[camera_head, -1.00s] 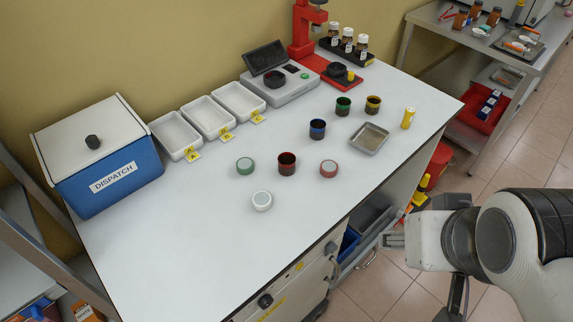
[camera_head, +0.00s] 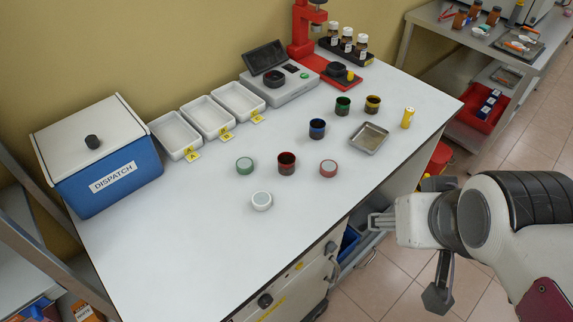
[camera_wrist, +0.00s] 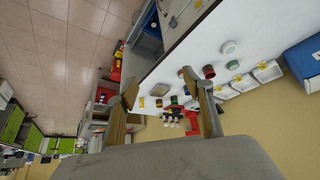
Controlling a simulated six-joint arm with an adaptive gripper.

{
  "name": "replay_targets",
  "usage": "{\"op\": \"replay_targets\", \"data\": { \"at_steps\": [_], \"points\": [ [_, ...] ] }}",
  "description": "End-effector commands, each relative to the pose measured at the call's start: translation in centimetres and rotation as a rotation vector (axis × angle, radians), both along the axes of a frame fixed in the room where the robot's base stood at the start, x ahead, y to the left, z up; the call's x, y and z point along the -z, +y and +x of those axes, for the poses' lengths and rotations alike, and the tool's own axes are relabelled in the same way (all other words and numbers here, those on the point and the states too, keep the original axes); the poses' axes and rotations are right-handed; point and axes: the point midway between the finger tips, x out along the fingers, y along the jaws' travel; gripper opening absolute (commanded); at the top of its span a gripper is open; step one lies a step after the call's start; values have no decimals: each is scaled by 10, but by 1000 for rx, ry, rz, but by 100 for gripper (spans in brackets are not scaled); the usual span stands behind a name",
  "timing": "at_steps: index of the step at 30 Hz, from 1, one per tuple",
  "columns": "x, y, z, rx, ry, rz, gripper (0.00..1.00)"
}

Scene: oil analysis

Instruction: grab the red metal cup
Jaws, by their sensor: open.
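The red metal cup (camera_head: 286,163) stands upright on the white table, between a green-rimmed lid (camera_head: 245,166) and a red-rimmed lid (camera_head: 328,168). In the wrist view a small red cup (camera_wrist: 209,71) shows just beyond one fingertip. My gripper (camera_head: 376,222) is off the table's front edge, to the right of and apart from the cup. In the wrist view my gripper (camera_wrist: 156,84) has its two fingers spread, with nothing between them.
A blue cup (camera_head: 317,128), a green cup (camera_head: 343,106) and a yellow cup (camera_head: 373,104) stand behind right. A metal tray (camera_head: 369,139) and a white lid (camera_head: 261,201) lie nearby. The blue dispatch box (camera_head: 112,180) is at left. The front-left tabletop is clear.

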Motion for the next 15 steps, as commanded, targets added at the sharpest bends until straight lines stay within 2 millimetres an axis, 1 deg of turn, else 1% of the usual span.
{"op": "replay_targets", "data": {
  "at_steps": [6,15],
  "points": [
    [11,8,44,-35,-51,-8,51],
    [30,26,103,-87,-138,-12,51]
  ]
}}
